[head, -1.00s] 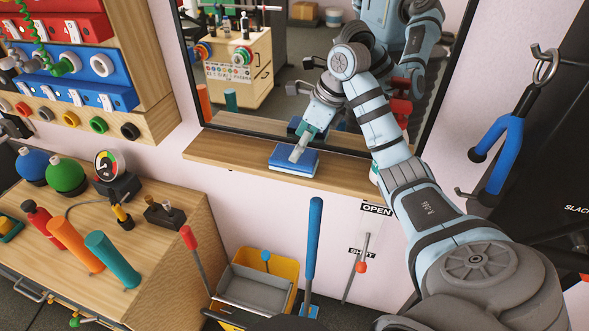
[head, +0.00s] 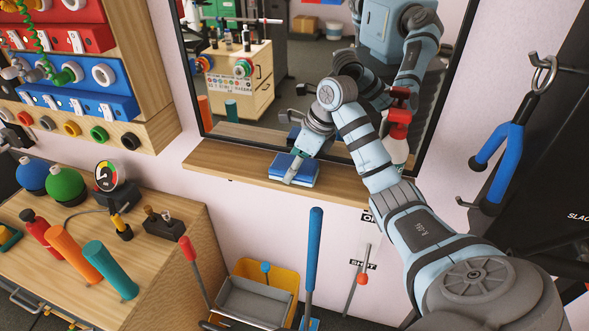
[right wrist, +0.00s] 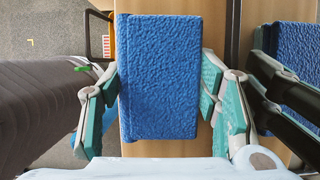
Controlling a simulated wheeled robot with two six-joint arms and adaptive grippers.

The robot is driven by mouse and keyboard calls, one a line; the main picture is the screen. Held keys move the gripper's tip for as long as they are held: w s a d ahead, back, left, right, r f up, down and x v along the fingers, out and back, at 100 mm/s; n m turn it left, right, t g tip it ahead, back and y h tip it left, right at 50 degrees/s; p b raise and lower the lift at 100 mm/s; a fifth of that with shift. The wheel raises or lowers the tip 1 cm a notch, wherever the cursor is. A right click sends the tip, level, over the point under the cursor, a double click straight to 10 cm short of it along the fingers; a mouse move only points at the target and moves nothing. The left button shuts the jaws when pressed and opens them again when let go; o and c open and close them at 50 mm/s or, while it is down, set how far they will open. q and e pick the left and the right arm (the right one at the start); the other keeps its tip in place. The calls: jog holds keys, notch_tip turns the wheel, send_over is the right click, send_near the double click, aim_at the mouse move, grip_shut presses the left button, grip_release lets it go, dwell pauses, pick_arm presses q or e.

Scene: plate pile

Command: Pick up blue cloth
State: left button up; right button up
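The blue cloth (head: 308,173), a thick textured block shape with a paler edge, lies on the wooden shelf (head: 225,160) below the mirror. My right gripper (head: 291,172) is down at it, with one finger in front of its near side. In the right wrist view the cloth (right wrist: 160,75) fills the space between the two fingers of the right gripper (right wrist: 160,85), one beside each long edge. The fingers are spread and very close to the edges; firm contact cannot be made out. My left gripper is not in view.
The mirror (head: 290,90) stands right behind the shelf and reflects my arm. A red-topped spray bottle (head: 397,150) stands on the shelf, right of the cloth and behind my arm. A yellow bucket (head: 280,268) and several handles stand below. A cluttered workbench (head: 185,245) is at left.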

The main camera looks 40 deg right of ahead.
aim_at(289, 164)
jog(key=shift+a+f, duration=0.1)
jog(key=shift+f, duration=0.05)
jog(key=c, duration=0.3)
jog(key=shift+c, duration=0.2)
jog(key=shift+s+a+r, duration=0.1)
jog(key=shift+r, duration=0.3)
notch_tip(289, 164, up, 2)
jog(key=shift+r, duration=0.25)
notch_tip(289, 164, up, 5)
jog(key=p, duration=0.4)
jog(key=shift+p, duration=0.4)
jog(key=s+a+p, duration=1.1)
jog(key=a+p, duration=0.1)
jog(key=a, duration=0.4)
jog(key=shift+s+a+f, duration=0.15)
jog(key=shift+f, duration=0.25)
